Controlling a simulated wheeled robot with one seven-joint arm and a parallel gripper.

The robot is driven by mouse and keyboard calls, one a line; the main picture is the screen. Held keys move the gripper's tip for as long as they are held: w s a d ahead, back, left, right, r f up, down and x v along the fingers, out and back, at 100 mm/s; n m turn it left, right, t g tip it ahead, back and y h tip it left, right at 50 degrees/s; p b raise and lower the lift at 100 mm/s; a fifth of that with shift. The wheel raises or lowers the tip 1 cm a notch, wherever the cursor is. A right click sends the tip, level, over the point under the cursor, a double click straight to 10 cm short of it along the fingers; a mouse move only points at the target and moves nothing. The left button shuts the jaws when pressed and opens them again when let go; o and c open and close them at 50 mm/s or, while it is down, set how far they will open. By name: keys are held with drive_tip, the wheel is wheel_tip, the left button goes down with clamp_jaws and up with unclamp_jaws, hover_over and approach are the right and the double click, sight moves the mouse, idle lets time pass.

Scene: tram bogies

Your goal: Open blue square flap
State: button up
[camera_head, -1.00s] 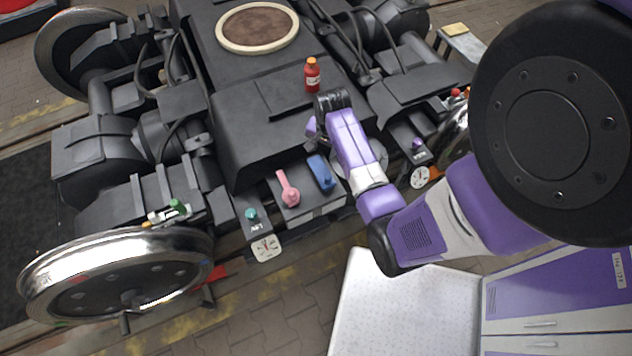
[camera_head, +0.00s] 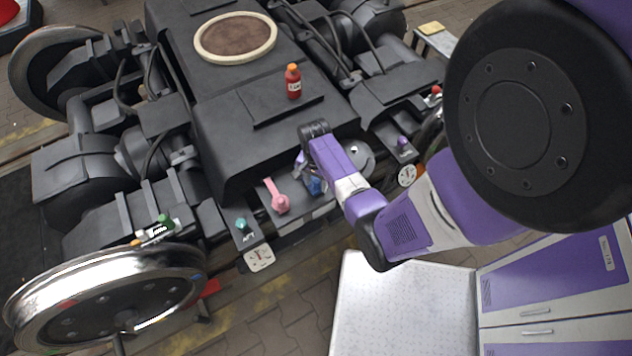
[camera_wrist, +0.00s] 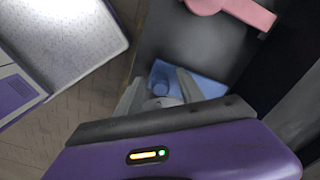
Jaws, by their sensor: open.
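The blue flap (camera_head: 315,187) is on the dark ledge at the front of the bogie, right of a pink lever (camera_head: 279,200). My gripper (camera_head: 304,170) is over it and hides much of it in the head view. In the wrist view the blue flap (camera_wrist: 205,84) shows as a flat blue piece with a round raised part, between and beyond the fingertips. My gripper (camera_wrist: 160,82) is open, its two fingers on either side of the round part. Whether they touch the flap I cannot tell.
The pink lever shows in the wrist view (camera_wrist: 235,10) above the flap. A red bottle (camera_head: 293,82) stands on the bogie's top. A teal knob (camera_head: 241,224) and a white gauge (camera_head: 259,257) are on the left, another gauge (camera_head: 407,175) on the right.

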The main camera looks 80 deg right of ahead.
clamp_jaws()
idle(1.4)
